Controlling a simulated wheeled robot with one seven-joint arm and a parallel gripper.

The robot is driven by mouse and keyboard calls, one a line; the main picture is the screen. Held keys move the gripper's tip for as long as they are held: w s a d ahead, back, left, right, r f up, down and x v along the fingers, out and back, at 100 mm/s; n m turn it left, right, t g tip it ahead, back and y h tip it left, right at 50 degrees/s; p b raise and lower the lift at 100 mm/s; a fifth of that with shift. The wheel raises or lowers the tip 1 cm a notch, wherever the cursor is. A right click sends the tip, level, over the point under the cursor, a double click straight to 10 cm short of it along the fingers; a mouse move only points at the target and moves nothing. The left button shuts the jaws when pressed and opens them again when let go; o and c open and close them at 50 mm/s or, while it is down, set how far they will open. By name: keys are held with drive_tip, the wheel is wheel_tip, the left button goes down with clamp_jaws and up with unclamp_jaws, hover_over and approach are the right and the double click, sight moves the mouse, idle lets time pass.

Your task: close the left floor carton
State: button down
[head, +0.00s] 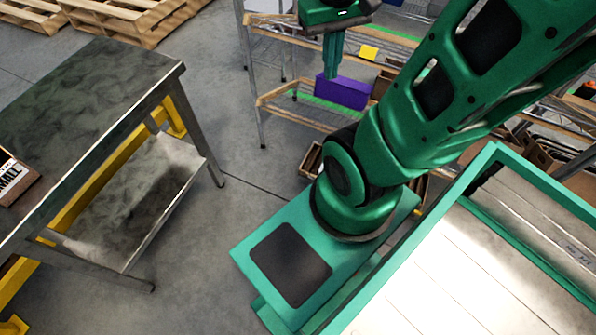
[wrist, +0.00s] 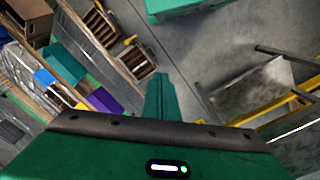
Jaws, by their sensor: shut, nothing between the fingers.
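A brown open-topped floor carton (head: 312,160) shows in part just left of my arm in the head view, low in front of the shelf rack. My arm hides much of it. In the wrist view two brown floor cartons show, one nearer (wrist: 138,60) and one farther up (wrist: 97,22); the nearer seems to be the left one. Both look open, but their flaps are too small to make out. My gripper (head: 331,72) points down, shut and empty, high above the floor and apart from the cartons. Its fingers also show in the wrist view (wrist: 160,85).
A shelf rack (head: 290,105) stands behind, with a purple box (head: 345,92) close to my gripper in the picture and a yellow item (head: 369,52). A metal table (head: 85,90) stands left. Pallets (head: 120,18) lie at the back. Floor between table and rack is clear.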

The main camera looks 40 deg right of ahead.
drive_tip(key=w+d+f+n+h, duration=0.1)
drive_tip(key=w+d+f+n, duration=0.25)
drive_tip(key=w+f, duration=0.35)
drive_tip(key=w+d+f+n+h, duration=0.1)
drive_tip(key=w+d+f+n, duration=0.3)
drive_tip(key=w, duration=0.5)
drive_tip(key=w+f+n, duration=0.3)
drive_tip(key=w+f, duration=0.1)
drive_tip(key=f, duration=0.6)
drive_tip(key=w+f+n, duration=0.4)
drive_tip(key=w+f, duration=0.1)
drive_tip(key=f, duration=0.4)
wheel_tip(320, 180, down, 22)
drive_tip(key=n, duration=0.7)
drive_tip(key=s+a+f+n+t, duration=0.1)
drive_tip(key=s+a+f+n, duration=0.2)
drive_tip(key=f, duration=0.6)
drive_tip(key=s+a+f+n, duration=0.15)
drive_tip(key=s+f, duration=0.25)
drive_tip(key=f, duration=0.5)
drive_tip(key=w+d+f, duration=0.2)
drive_tip(key=d+f, duration=0.4)
drive_tip(key=f, duration=0.3)
drive_tip(key=shift+d+f+n, duration=0.25)
drive_tip(key=shift+d+n, duration=0.1)
drive_tip(key=shift+n, duration=0.05)
drive_tip(key=shift+w, duration=0.1)
